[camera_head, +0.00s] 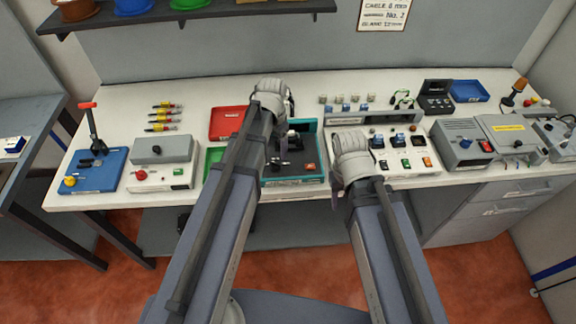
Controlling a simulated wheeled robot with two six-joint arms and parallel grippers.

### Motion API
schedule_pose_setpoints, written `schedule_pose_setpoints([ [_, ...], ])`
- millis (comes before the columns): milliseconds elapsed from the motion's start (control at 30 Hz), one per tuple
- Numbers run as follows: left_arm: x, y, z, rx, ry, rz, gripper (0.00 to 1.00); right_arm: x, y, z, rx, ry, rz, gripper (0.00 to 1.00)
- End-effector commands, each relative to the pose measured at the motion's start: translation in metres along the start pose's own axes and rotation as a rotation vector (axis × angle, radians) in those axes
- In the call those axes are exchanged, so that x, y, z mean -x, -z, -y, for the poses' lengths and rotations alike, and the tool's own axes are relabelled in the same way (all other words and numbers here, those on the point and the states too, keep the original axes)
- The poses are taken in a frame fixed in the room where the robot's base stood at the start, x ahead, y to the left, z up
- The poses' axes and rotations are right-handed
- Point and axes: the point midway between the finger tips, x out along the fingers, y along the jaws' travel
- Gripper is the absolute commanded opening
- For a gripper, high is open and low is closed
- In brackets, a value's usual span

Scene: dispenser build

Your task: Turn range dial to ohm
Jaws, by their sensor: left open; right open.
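No dial lettering is readable at this size, so I cannot tell for sure which control is the range dial. A teal-framed unit (290,181) on the bench has dark controls and an orange-red button; my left arm partly covers it. A black open case (436,96) with small controls stands at the back right. A grey box (458,140) with a knob and a red button stands further right. My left gripper (277,94) is above the bench behind the teal unit, open. My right gripper (351,152) is open just right of the teal unit. The fingertips of both are hard to make out.
A blue base with a red-handled lever (90,130), a grey-lidded box (163,150), a red tray (228,122) and a green tray (213,158) are at left. A panel of coloured switches (405,160) is beside my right gripper. A shelf (190,14) hangs above.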

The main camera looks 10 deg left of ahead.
Motion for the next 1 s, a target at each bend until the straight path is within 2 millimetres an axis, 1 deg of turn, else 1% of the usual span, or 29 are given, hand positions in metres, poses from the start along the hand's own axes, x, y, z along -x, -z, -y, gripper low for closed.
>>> schedule_pose_setpoints([
  [167, -0.003, 0.0, 0.0, 0.0, 0.0, 0.0, 0.73, -0.003, 0.001, 0.0, 0.0, 0.0, 0.0, 0.5],
  [367, -0.015, 0.0, -0.001, 0.0, 0.0, 0.0, 0.73, -0.015, 0.001, 0.002, 0.0, 0.0, 0.0, 0.5],
  [800, -0.069, 0.0, -0.001, 0.001, 0.0, 0.0, 0.73, -0.068, 0.004, 0.006, -0.002, 0.0, 0.0, 0.5],
  [900, -0.076, 0.0, -0.001, 0.001, 0.0, 0.0, 0.73, -0.076, 0.005, 0.007, -0.003, 0.0, 0.0, 0.5],
  [1000, -0.079, 0.0, -0.001, 0.001, 0.0, 0.0, 0.73, -0.079, 0.005, 0.008, -0.003, 0.0, 0.0, 0.5],
])
